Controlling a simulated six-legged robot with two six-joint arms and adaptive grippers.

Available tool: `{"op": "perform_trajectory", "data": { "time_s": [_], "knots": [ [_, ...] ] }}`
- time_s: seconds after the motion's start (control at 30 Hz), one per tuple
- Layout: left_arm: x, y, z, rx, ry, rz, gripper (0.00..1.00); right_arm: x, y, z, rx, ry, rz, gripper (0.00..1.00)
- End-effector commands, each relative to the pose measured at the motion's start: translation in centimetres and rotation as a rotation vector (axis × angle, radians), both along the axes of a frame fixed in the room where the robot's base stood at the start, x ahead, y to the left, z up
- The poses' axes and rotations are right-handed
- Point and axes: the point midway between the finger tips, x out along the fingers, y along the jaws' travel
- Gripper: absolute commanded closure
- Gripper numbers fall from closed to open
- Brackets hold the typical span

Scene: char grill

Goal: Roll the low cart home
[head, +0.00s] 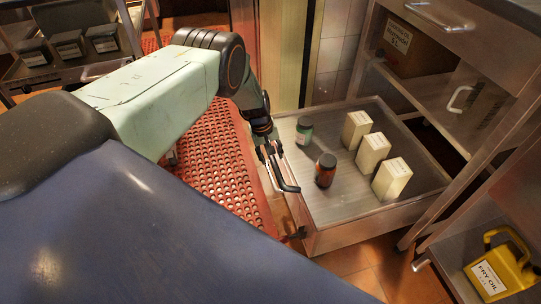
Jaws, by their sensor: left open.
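The low cart (335,210) is a flat metal platform with a raised rim, standing low on the tiled floor right of centre. On it stand a green jar (304,131), a brown jar (325,170) and three cream boxes (373,153), all upright. My left gripper (283,186) is open and empty at the cart's left rim, with its fingers pointing down toward the front. I cannot tell whether it touches the rim. My right gripper is not in view.
A red perforated mat (205,150) lies left of the cart. A metal shelf unit (478,88) stands close on the right, with a yellow fry oil jug (500,268) at lower right. A rack with dark containers (70,46) is at upper left. Tiled floor shows in front of the cart.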

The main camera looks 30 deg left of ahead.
Motion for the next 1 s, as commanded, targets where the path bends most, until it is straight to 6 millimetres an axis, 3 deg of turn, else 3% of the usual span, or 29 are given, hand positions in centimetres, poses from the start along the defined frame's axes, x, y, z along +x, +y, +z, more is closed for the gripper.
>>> {"op": "perform_trajectory", "data": {
  "time_s": [0.2, 0.7, 1.0],
  "knots": [
    [0.0, 0.07, 0.06, 0.0, 0.0, 0.0, 0.59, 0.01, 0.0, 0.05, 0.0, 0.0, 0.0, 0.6],
    [0.01, 0.05, 0.08, 0.001, -0.001, 0.0, 1.0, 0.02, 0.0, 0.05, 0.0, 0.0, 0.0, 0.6],
    [0.02, 0.07, 0.09, 0.001, -0.001, 0.0, 1.0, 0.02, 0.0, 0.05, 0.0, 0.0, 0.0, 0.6]
  ]
}}
